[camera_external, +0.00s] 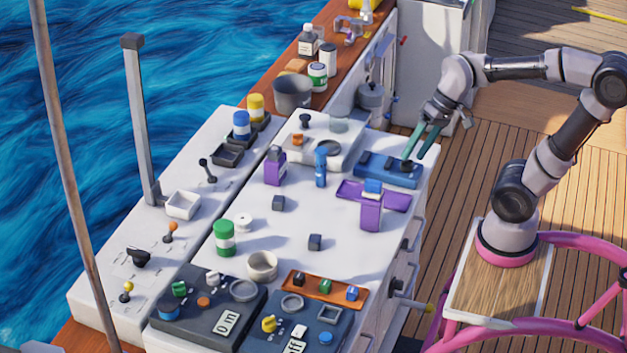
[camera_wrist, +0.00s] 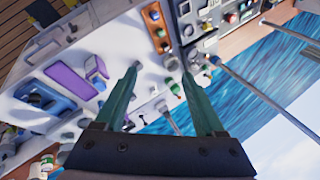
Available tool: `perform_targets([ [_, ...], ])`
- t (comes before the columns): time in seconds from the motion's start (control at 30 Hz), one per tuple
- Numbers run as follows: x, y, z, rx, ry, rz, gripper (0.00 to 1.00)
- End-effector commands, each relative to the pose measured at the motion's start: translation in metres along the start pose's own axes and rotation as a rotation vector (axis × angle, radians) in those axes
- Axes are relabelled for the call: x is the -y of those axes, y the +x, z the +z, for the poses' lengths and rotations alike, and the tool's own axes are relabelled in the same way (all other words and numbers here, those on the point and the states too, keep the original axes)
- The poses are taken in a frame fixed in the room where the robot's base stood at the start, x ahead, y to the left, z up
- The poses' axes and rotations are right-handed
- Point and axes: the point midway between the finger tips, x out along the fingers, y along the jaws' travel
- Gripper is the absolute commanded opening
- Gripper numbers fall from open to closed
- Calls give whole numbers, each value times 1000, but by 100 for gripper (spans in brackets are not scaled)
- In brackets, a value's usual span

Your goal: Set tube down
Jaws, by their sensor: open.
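A slim blue tube-shaped piece (camera_external: 320,167) stands upright on the white hatch top (camera_external: 290,225), apart from my gripper; I cannot be sure that it is the tube. My gripper (camera_external: 414,157) has two green fingers, spread apart and pointing down over the right end of a blue tray (camera_external: 375,167). A dark round piece (camera_external: 406,165) lies on the tray by the fingertips; whether they touch it is unclear. In the wrist view, my gripper (camera_wrist: 160,72) is open with nothing held between its fingers.
A purple tray (camera_external: 395,199) and a purple block with a blue top (camera_external: 370,212) stand in front of the blue tray. A purple bottle (camera_external: 275,168), a green-and-white can (camera_external: 224,238) and a cream cup (camera_external: 262,265) stand leftward. Control panels (camera_external: 208,310) fill the near end.

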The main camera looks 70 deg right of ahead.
Motion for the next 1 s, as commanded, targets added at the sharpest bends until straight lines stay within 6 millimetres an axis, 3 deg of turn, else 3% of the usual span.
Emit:
perform_targets([
  [0.1, -6, -26, -1, -154, -119, 28, 71],
  [0.3, -10, -46, -4, -269, -199, 48, 71],
  [1.0, -10, -46, -4, -273, -201, 49, 71],
])
